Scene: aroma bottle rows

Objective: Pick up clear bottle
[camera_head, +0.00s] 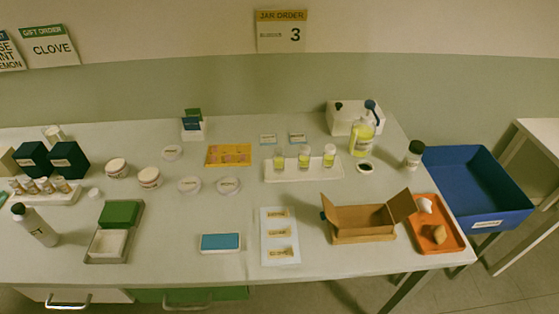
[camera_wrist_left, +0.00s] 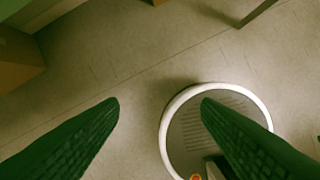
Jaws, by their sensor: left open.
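Several small clear bottles with yellowish content stand upright in a row on a white tray (camera_head: 290,175) right of the table's middle; one is the left bottle (camera_head: 279,160), one the middle bottle (camera_head: 304,157), one the right bottle (camera_head: 329,155). More small clear bottles (camera_head: 46,185) with amber tones stand in a white rack (camera_head: 60,199) at the far left. I cannot tell which one the task names. My left gripper (camera_wrist_left: 160,104) shows only in the left wrist view, open and empty above the floor, away from the bottles. My right gripper is not in view.
A pump bottle (camera_head: 362,138) stands behind the tray, with a dark-topped jar (camera_head: 365,168) near it. An open cardboard box (camera_head: 364,222), orange tray (camera_head: 447,238) and blue bin (camera_head: 480,180) are at right. Round white jars (camera_head: 150,178) stand left.

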